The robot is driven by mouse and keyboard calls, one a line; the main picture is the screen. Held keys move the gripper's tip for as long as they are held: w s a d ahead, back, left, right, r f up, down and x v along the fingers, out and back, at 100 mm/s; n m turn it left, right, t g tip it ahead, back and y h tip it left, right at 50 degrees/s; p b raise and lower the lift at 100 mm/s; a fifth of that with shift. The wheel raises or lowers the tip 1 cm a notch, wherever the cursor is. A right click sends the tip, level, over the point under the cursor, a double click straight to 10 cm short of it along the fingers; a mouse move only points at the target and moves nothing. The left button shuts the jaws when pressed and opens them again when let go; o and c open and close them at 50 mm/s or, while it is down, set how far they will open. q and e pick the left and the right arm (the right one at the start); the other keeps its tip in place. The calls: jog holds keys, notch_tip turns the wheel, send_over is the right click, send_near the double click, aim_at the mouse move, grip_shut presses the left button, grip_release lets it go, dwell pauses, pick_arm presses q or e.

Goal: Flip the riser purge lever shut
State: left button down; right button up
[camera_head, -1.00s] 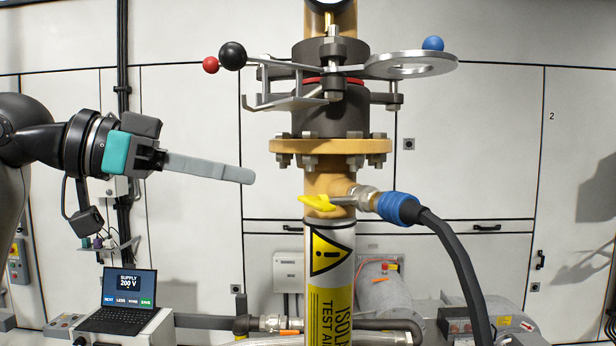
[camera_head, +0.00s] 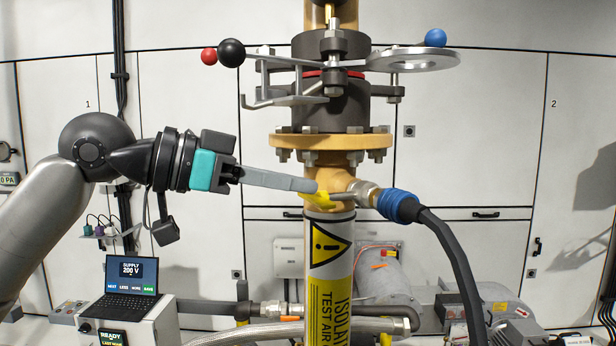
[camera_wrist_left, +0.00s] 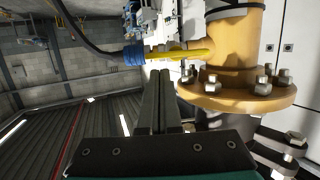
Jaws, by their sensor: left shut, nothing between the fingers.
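The yellow riser purge lever (camera_head: 320,200) sits on the side of the vertical tan riser pipe (camera_head: 330,180), just below the flange. It lies roughly level, beside the hose fitting. My left gripper (camera_head: 314,186) is shut and empty, its fingertips at the pipe just above the lever and overlapping it in the head view. In the left wrist view the shut fingers (camera_wrist_left: 160,75) point at the yellow lever (camera_wrist_left: 182,54), which lies across just beyond the tips. I cannot tell whether they touch. My right gripper is not in view.
A dark hose with a blue coupling (camera_head: 398,205) leaves the riser to the right. The bolted flange (camera_head: 330,141) and a clamp with ball-ended handles (camera_head: 231,53) are above. A laptop (camera_head: 127,285) stands at the lower left.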

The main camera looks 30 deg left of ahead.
pick_arm(q)
jog(key=shift+x, duration=1.1)
jog(key=shift+a, duration=0.2)
